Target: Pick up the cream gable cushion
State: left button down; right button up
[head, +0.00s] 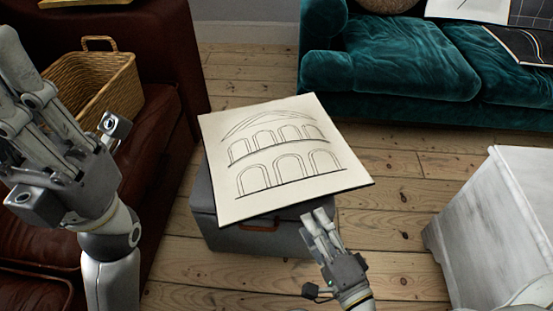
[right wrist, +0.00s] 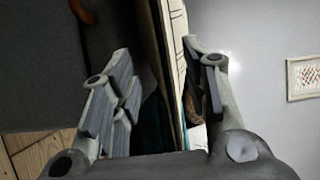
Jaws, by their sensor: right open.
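The cream gable cushion (head: 284,148) is a flat square with a black line drawing of a gable over two rows of arches. It lies on a grey box (head: 262,238) and overhangs it at the right. My right gripper (head: 318,220) is at the cushion's near edge, right of the box handle. In the right wrist view the open fingers (right wrist: 162,85) have the cushion's thin edge (right wrist: 178,45) between them; contact cannot be told. My left gripper (head: 22,75) is raised over the brown sofa at the left, its opening unclear.
A wicker basket (head: 100,85) stands on the brown leather sofa (head: 150,150). A teal velvet sofa (head: 400,60) with other cushions (head: 525,45) is at the back right. A white cabinet (head: 500,220) stands at the right. Bare floorboards (head: 395,190) lie between.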

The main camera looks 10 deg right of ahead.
aim_at(289, 185)
jog(key=x, duration=0.4)
jog(key=shift+w+a+r, duration=0.1)
jog(key=shift+w+r, duration=0.05)
jog(key=shift+w, duration=0.25)
jog(key=shift+p+x, duration=0.35)
jog(key=shift+x, duration=2.65)
jog(key=shift+a, duration=0.15)
jog(key=shift+s, duration=0.1)
jog(key=c, duration=0.7)
jog(key=shift+c, duration=1)
jog(key=shift+r, duration=0.1)
